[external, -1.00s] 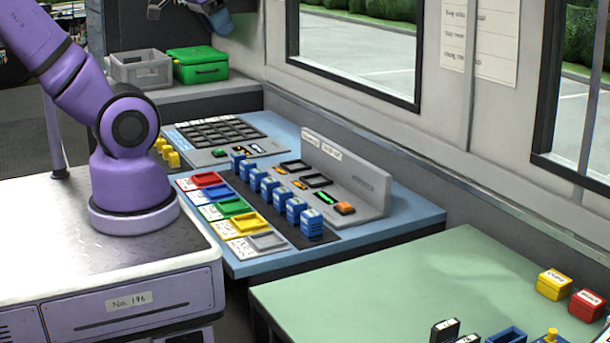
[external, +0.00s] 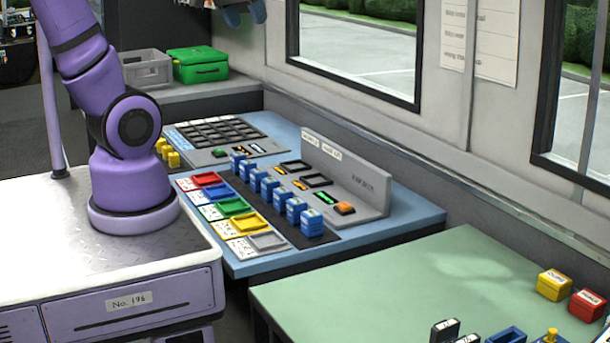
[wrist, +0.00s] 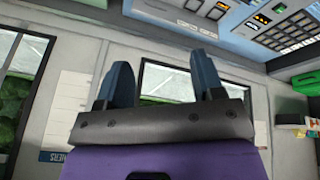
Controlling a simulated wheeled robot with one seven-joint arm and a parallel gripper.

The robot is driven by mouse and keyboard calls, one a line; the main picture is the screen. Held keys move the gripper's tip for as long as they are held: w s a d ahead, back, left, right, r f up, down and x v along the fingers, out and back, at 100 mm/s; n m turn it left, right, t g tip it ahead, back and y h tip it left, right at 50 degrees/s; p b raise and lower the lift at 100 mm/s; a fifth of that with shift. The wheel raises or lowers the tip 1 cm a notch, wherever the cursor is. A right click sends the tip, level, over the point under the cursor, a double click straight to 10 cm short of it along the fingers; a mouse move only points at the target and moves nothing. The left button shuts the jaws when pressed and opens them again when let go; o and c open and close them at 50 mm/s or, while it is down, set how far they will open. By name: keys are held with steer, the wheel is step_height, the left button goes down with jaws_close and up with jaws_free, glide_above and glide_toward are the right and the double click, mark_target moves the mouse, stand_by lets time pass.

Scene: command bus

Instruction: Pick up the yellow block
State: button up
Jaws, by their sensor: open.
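A yellow block (external: 554,284) with a white label on top sits on the green table (external: 380,275) at the right, next to a red block (external: 587,305). Small yellow blocks (external: 168,154) also stand at the left edge of the blue desk, partly hidden by my arm. My gripper (external: 240,12) is at the top of the external view, cut off by the edge, high and far from the green table. In the wrist view my gripper (wrist: 160,72) has its two dark blue fingers apart with nothing between them. No yellow block is clear in the wrist view.
The blue desk (external: 405,226) carries coloured trays, a row of blue blocks (external: 311,222) and an upright grey panel (external: 345,172). A grey crate (external: 147,70) and a green case (external: 200,66) stand behind. The middle of the green table is clear.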

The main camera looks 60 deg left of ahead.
steer(key=w+a+f+n+g, duration=0.1)
steer(key=w+a+f+n, duration=0.1)
steer(key=w+a+n, duration=0.3)
steer(key=w+a+f+n, duration=0.2)
steer(key=w+a+n, duration=0.1)
steer(key=a, duration=0.5)
steer(key=w+a+f+n+g, duration=0.1)
steer(key=a+f+n, duration=0.35)
steer(key=a, duration=0.35)
steer(key=w+a+f+n, duration=0.2)
steer(key=a+f+n, duration=0.25)
steer(key=a, duration=0.35)
steer(key=n+g, duration=0.2)
steer(key=n, duration=1.1)
glide_above(174, 154)
steer(key=f, duration=1.7)
steer(key=s+f, duration=0.1)
steer(key=f, duration=0.7)
steer(key=shift+d+f, duration=0.15)
steer(key=shift+d, duration=0.15)
step_height(174, 154, down, 5)
steer(key=shift+r, duration=0.1)
steer(key=shift+w+a+f, duration=0.15)
steer(key=shift+f, duration=0.85)
steer(key=shift+w+a+f, duration=0.1)
steer(key=shift+w+f, duration=0.1)
steer(key=shift+f, duration=0.8)
steer(key=shift+w+a+f, duration=0.15)
steer(key=shift+f, duration=0.85)
steer(key=c, duration=1)
